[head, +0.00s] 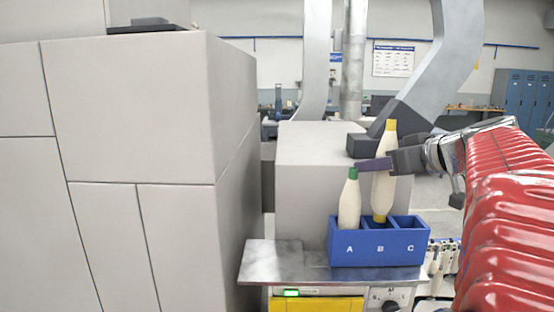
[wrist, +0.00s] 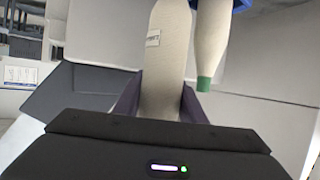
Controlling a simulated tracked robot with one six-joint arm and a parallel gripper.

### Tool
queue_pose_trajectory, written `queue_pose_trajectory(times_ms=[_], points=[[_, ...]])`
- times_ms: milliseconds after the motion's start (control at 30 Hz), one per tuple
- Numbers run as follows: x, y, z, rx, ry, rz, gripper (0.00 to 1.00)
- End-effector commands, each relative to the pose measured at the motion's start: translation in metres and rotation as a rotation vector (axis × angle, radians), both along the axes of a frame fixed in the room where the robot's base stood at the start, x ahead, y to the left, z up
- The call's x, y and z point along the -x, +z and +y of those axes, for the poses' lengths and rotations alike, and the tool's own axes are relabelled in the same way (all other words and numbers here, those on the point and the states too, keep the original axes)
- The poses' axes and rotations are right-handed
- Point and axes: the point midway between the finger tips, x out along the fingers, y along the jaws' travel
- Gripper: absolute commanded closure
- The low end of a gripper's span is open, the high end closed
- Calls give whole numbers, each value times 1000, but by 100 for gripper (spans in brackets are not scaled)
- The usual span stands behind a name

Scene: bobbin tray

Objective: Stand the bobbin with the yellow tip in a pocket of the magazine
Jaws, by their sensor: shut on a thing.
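The bobbin with the yellow tip (head: 384,190) is cream coloured and close to upright in the head view. My gripper (head: 376,164) is shut on its upper part, below the tip. Its yellow-ended foot shows at the mouth of pocket B of the blue magazine (head: 350,259); I cannot tell how far inside it is. In the wrist view the held bobbin (wrist: 165,60) lies between the two fingers, its yellow tip hidden. A green-tipped bobbin (head: 349,204) stands in pocket A, just left of it; it also shows in the wrist view (wrist: 210,45). Pocket C looks empty.
The magazine sits on a metal shelf (head: 272,262) with bare room at its left. A large grey panelled block (head: 140,120) stands at the left. A grey housing (head: 315,150) rises behind the magazine. Several pale bobbins (head: 440,258) show at the lower right.

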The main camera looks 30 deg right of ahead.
Motion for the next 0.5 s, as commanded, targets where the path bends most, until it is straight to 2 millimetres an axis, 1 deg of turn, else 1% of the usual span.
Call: queue_pose_trajectory(times_ms=[500], points=[[0, -11, 0, 0, 0, -1, 88]])
